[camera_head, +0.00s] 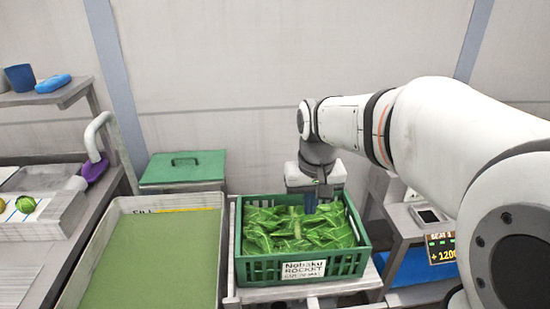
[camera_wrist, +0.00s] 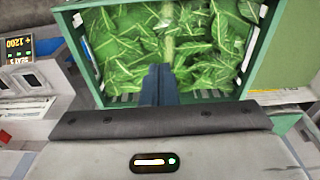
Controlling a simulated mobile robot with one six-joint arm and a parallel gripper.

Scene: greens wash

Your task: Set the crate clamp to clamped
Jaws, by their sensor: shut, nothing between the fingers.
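A green crate (camera_head: 300,267) full of leafy greens (camera_head: 295,232) stands on a low stand in the head view, with a white label on its front wall. Its rim and greens also fill the top of the wrist view (camera_wrist: 262,62). I cannot make out the crate clamp for certain in either view. My gripper (camera_head: 311,207) points down over the back part of the crate, above the greens. Its dark blue fingers (camera_wrist: 160,72) are together and empty in the wrist view. My gripper and arm hide part of the crate's back edge.
A large tray with a green surface (camera_head: 150,265) stands left of the crate. A green lidded box (camera_head: 183,168) is behind. A scale display (camera_head: 441,247) and a side shelf are at the right. A purple-and-white tap-like fitting (camera_head: 96,160) is at the left.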

